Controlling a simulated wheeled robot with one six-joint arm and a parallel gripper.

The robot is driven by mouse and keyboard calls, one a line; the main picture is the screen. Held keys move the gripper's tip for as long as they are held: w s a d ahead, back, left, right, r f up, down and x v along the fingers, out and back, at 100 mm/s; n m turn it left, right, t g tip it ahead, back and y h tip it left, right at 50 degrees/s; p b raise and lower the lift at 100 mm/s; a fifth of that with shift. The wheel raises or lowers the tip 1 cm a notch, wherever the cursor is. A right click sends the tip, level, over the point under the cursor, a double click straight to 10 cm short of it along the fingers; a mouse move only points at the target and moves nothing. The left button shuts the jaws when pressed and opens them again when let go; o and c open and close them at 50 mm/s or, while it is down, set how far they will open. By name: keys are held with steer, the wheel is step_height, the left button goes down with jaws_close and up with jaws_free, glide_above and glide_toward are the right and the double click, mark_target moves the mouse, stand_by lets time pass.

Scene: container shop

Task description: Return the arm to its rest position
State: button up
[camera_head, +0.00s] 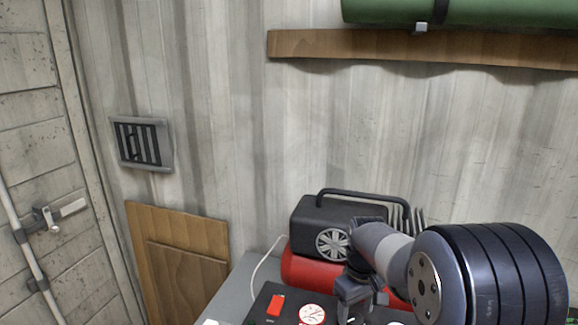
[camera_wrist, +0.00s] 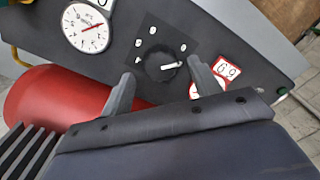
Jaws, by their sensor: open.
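My gripper (camera_wrist: 160,88) is open in the wrist view, with its two fingers spread on either side of a black rotary knob (camera_wrist: 162,64) on a dark panel (camera_wrist: 205,22). Nothing is seen between the fingers apart from the knob behind them; whether they touch it I cannot tell. In the head view my arm reaches in from the right and my gripper (camera_head: 357,302) points down over the panel (camera_head: 262,302). The fingertips are small and partly hidden there.
A black and red compressor (camera_head: 312,222) with a handle stands behind my gripper on a grey bench (camera_head: 232,292). Its red tank (camera_wrist: 45,98) is close to my gripper. A round gauge (camera_wrist: 86,27) is on the panel. A wooden shelf (camera_head: 400,47) is above; the wall between is clear.

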step_height(320, 180, up, 9)
step_height(320, 180, down, 11)
steer(key=shift+f, duration=0.1)
steer(key=shift+f+m, duration=0.2)
steer(key=shift+m, duration=0.1)
steer(key=m, duration=1.3)
step_height(320, 180, up, 9)
steer(key=shift+r+b, duration=0.2)
steer(key=shift+b, duration=0.1)
